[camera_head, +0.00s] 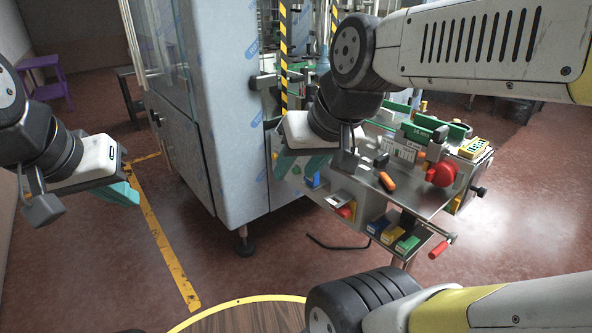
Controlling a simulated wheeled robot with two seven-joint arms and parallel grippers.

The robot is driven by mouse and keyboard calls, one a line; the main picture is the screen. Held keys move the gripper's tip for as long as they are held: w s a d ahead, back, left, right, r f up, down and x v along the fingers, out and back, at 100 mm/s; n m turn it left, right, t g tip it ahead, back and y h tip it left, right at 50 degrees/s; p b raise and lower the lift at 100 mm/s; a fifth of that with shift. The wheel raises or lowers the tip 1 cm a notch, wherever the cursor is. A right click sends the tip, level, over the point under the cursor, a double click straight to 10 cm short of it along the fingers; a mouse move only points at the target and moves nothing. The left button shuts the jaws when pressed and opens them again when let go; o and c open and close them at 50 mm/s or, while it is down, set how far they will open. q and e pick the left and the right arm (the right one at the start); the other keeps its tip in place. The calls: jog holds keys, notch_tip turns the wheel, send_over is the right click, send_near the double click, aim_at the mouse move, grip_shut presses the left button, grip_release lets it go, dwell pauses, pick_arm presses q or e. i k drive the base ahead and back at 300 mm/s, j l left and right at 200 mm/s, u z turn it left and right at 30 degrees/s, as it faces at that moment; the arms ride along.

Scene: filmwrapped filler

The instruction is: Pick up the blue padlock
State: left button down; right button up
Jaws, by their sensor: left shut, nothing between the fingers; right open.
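I cannot clearly make out a padlock shape. My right gripper (300,164) has teal fingers and is open, in front of the machine, up and left of the coloured blocks. My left gripper (124,191) is shut and empty, far to the left over the floor.
The metal table (415,195) above holds an orange-handled item (386,181) and a red knob (441,174). A grey machine cabinet (225,130) stands between my grippers.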

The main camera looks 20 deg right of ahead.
aim_at(313, 181)
jog(key=k+j+z, duration=0.15)
jog(key=z, duration=0.25)
jog(key=k+j+z, duration=0.2)
jog(key=z, duration=0.15)
jog(key=j, duration=0.1)
